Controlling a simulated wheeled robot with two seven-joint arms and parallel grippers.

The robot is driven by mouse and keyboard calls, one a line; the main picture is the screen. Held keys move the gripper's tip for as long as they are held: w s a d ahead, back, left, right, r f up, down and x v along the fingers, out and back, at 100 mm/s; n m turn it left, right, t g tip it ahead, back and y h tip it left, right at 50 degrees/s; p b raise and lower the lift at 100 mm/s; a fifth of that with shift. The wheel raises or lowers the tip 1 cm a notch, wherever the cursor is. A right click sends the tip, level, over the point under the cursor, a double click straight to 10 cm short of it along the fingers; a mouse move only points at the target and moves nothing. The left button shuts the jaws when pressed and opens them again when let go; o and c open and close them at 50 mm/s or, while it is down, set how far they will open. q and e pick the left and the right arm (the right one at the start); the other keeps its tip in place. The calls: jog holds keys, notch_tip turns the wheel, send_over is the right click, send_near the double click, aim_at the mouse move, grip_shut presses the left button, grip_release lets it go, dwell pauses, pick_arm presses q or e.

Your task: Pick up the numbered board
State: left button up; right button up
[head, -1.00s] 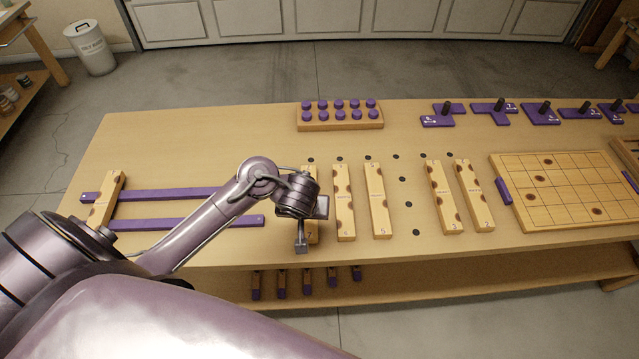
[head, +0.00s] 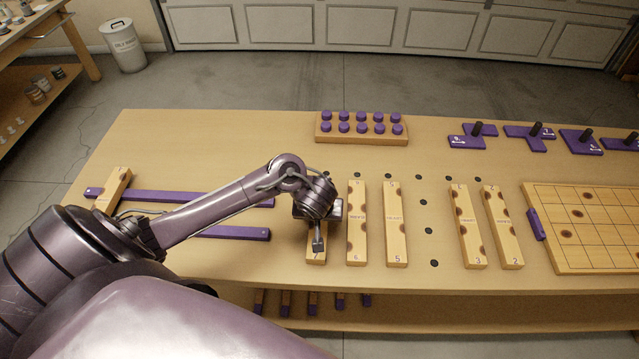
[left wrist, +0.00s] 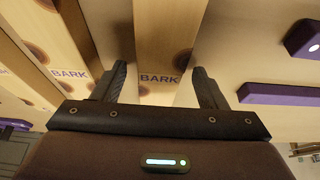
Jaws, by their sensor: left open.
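Several long tan numbered boards with brown spots lie on the bench. The board numbered 7 (head: 315,259) is partly hidden under my left gripper (head: 318,243) in the head view. In the left wrist view that board (left wrist: 160,50), printed BARK, runs between the two spread fingers of my left gripper (left wrist: 161,82). The gripper is open, with bare bench on either side of the board; I cannot tell how far above it the fingertips are. Board 6 (head: 356,225) lies just to the right, then board 5 (head: 394,225). My right gripper is not in view.
Boards 3 (head: 468,230) and 2 (head: 502,230) lie farther right. Two purple strips (head: 230,232) and another tan board (head: 113,190) are at the left. A rack of purple knobs (head: 360,133) and a grid board (head: 590,225) also occupy the bench (head: 230,140).

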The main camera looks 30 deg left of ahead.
pick_arm(q)
jog(key=shift+r, duration=0.1)
jog(key=c, duration=1.2)
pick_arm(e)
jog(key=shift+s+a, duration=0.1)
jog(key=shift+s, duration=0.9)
